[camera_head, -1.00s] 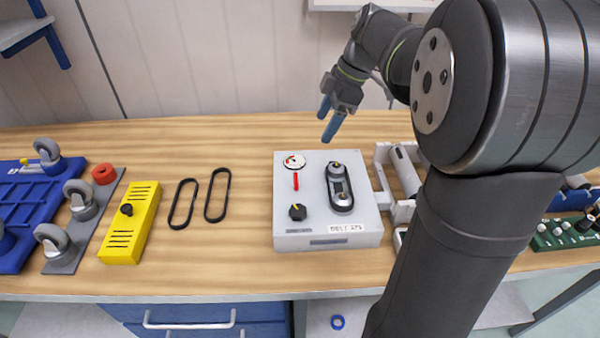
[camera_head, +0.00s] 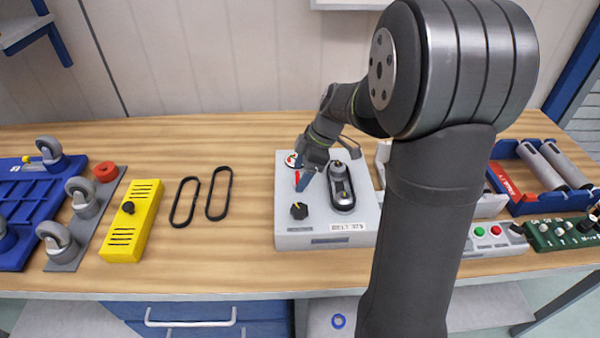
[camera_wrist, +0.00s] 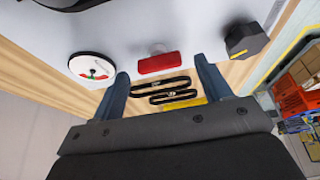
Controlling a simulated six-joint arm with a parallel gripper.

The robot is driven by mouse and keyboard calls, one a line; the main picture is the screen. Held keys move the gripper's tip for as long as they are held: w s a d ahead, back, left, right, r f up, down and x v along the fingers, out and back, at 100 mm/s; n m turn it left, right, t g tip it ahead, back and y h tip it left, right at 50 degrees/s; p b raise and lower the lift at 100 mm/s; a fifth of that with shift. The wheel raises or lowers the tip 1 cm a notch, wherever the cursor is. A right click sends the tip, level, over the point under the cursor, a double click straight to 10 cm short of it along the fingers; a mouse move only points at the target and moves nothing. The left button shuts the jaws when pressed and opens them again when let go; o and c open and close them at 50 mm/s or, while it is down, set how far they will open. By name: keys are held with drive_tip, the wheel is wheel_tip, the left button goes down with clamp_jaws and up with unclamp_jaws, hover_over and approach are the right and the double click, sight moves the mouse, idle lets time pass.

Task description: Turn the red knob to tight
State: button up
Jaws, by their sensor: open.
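The grey belt tester box (camera_head: 290,238) stands on the workbench. On its top in the wrist view are the red knob (camera_wrist: 159,63), a bar-shaped handle, a round dial (camera_wrist: 92,67) with red and green marks, and a black knob (camera_wrist: 246,38). In the head view the red knob (camera_head: 298,177) is partly covered by my gripper (camera_head: 303,176). My gripper is open, and in the wrist view its two blue fingers (camera_wrist: 159,80) stand on either side of the red knob, seemingly apart from it. Whether they reach down to its height I cannot tell.
On the box, right of the knobs, is a belt on two pulleys (camera_head: 341,187). Two black belts (camera_head: 218,195) and a yellow box (camera_head: 131,222) lie to the left. The black knob (camera_head: 299,210) is close in front of my gripper. A blue tray with grey rollers (camera_head: 545,201) stands right.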

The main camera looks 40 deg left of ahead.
drive_tip(key=shift+s+a+f, duration=0.15)
drive_tip(key=shift+f, duration=0.35)
drive_tip(key=c, duration=1)
